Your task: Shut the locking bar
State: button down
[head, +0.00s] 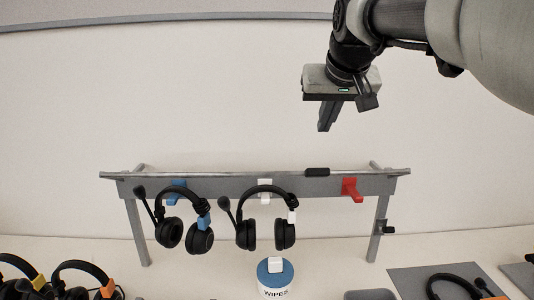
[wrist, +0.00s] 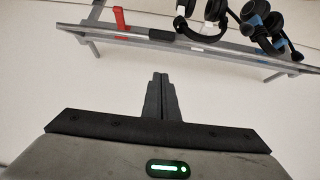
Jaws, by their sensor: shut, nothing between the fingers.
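A grey rack (head: 225,187) stands on the bench, with a thin grey bar (head: 225,173) along its top that looks like the locking bar. A black grip (head: 317,171) sits on the bar; it also shows in the wrist view (wrist: 189,38). Whether the bar is latched I cannot tell. A small black fitting (head: 385,227) is on the right leg. My gripper (head: 324,128) is shut and empty, pointing down, above the rack and apart from the grip. In the wrist view its fingertips (wrist: 160,76) are together, below the rack in the picture.
A headset (head: 199,240) hangs on the blue hook, another (head: 284,234) on the white hook. The red hook (head: 352,190) is empty. A wipes tub (head: 275,277) stands below. Headsets lie at the lower left and on a grey mat (head: 408,282) at right.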

jog(key=x, duration=0.9)
jog(key=shift+w+r, duration=0.1)
jog(key=shift+w, duration=0.05)
jog(key=f, duration=0.1)
jog(key=s+f, duration=0.1)
jog(key=f, duration=0.1)
jog(key=shift+s+b, duration=0.1)
jog(key=shift+b, duration=0.25)
jog(key=shift+s+f, duration=0.25)
jog(key=shift+f, duration=0.15)
jog(key=shift+f, duration=0.1)
